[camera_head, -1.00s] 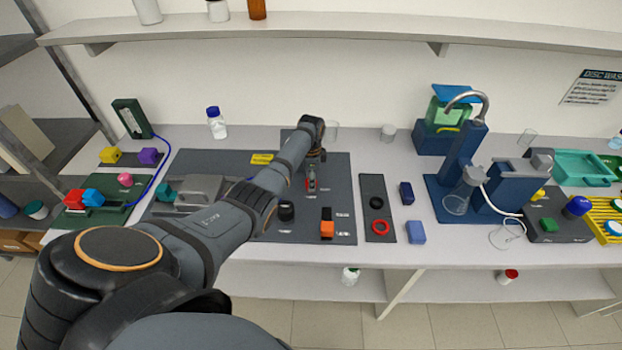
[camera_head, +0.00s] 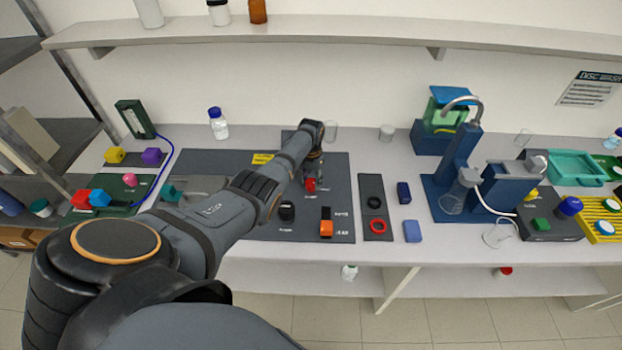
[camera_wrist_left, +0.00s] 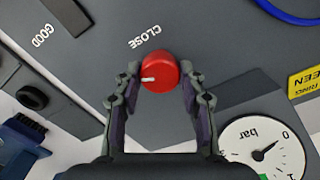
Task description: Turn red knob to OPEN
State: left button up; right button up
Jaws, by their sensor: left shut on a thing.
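The red knob (camera_head: 310,185) stands on the dark grey mat (camera_head: 262,233), below my left gripper in the head view. In the left wrist view the red knob (camera_wrist_left: 159,72) has a white pointer mark facing left, and the word CLOSE is printed above it, slightly to the left. No OPEN label is readable. My left gripper (camera_wrist_left: 160,78) is shut on the knob, one finger on each side. In the head view the left gripper (camera_head: 313,172) is small and partly covered by its own wrist. My right gripper is out of view.
A white pressure gauge (camera_wrist_left: 262,150) is beside the knob in the wrist view. A black knob (camera_head: 287,211) and an orange-and-black switch (camera_head: 326,226) are nearer the front of the mat.

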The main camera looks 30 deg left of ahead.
aim_at(311, 181)
pick_arm(q)
jog(key=n, duration=0.5)
jog(key=shift+w+r+n+p, duration=0.2)
jog(key=shift+n+p, duration=0.2)
jog(key=shift+a, duration=0.1)
dwell(0.3)
jog(key=o, duration=1.1)
jog(key=shift+s+f, duration=0.1)
jog(key=shift+o, duration=0.2)
notch_tip(311, 181, up, 12)
